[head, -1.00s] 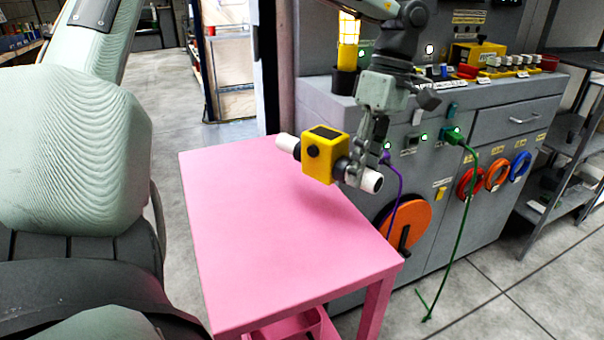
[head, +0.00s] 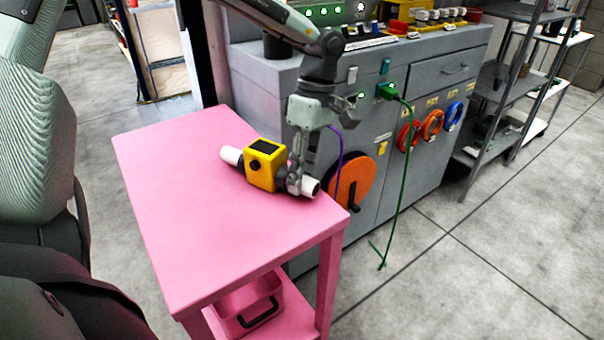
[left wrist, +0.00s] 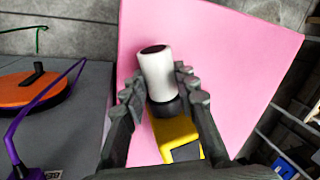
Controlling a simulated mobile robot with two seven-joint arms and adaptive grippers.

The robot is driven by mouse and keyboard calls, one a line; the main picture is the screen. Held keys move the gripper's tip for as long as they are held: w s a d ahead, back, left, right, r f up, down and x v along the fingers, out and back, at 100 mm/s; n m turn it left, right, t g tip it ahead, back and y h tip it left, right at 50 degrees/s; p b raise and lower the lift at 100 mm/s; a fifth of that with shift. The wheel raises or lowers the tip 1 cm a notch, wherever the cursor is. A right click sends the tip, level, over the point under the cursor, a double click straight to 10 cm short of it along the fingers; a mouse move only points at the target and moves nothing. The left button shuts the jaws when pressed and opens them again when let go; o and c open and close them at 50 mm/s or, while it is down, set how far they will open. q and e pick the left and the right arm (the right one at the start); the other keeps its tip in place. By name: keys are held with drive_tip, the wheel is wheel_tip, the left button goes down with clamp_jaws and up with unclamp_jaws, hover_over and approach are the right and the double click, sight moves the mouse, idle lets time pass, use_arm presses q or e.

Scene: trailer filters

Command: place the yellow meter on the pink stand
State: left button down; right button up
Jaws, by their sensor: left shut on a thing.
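The yellow meter (head: 262,166) has a boxy body with a dark top panel and a white pipe end on each side. It is low over the pink stand (head: 190,220), near the top's back right edge; I cannot tell whether it touches the surface. My left gripper (head: 297,182) is shut on the meter by its right-hand pipe end. In the left wrist view, the fingers (left wrist: 163,95) are on either side of the white pipe end (left wrist: 157,76), and the yellow body (left wrist: 174,132) is partly hidden below them. My right gripper is not in view.
A grey cabinet (head: 385,130) stands behind the stand, with an orange disc (head: 352,180), a purple cable (head: 337,160) and a green cable (head: 405,170). A pink bin (head: 245,305) is on the lower shelf. The stand's left and front top area is clear.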

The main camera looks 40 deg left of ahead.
use_arm(q)
drive_tip(key=shift+f, duration=0.15)
drive_tip(key=c, duration=1.2)
unclamp_jaws()
drive_tip(key=shift+o, duration=0.2)
drive_tip(key=shift+r, duration=0.25)
drive_tip(key=v, duration=1.1)
drive_tip(key=shift+r, duration=0.4)
drive_tip(key=shift+w, duration=0.15)
